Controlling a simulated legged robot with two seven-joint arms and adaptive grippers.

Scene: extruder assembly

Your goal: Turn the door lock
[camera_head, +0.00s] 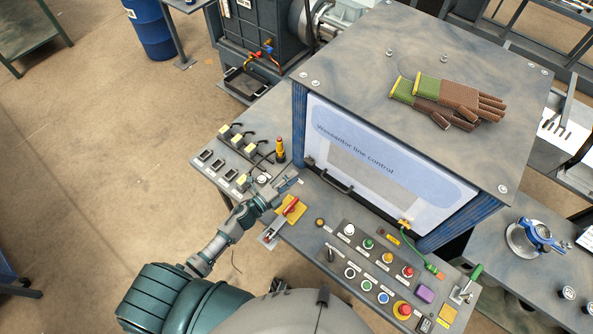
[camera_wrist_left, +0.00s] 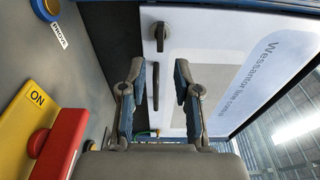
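The door lock (camera_wrist_left: 161,36) is a small dark turning knob on the light cabinet door (camera_wrist_left: 222,60), straight ahead of the fingers in the left wrist view. In the head view the lock (camera_head: 310,162) is tiny at the door's left edge. My left gripper (camera_head: 291,184) is in front of that edge. In the left wrist view my left gripper (camera_wrist_left: 160,75) has its two fingers apart with nothing between them, short of the lock. A dark door handle (camera_wrist_left: 155,88) shows beyond the fingers, below the lock. My right gripper is not in view.
A yellow and red switch (camera_head: 291,207) sits close beside my left gripper. The button panel (camera_head: 375,270) lies to the right, and a yellow-red signal post (camera_head: 280,150) stands on the left. Gloves (camera_head: 445,100) lie on the cabinet top (camera_head: 350,62).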

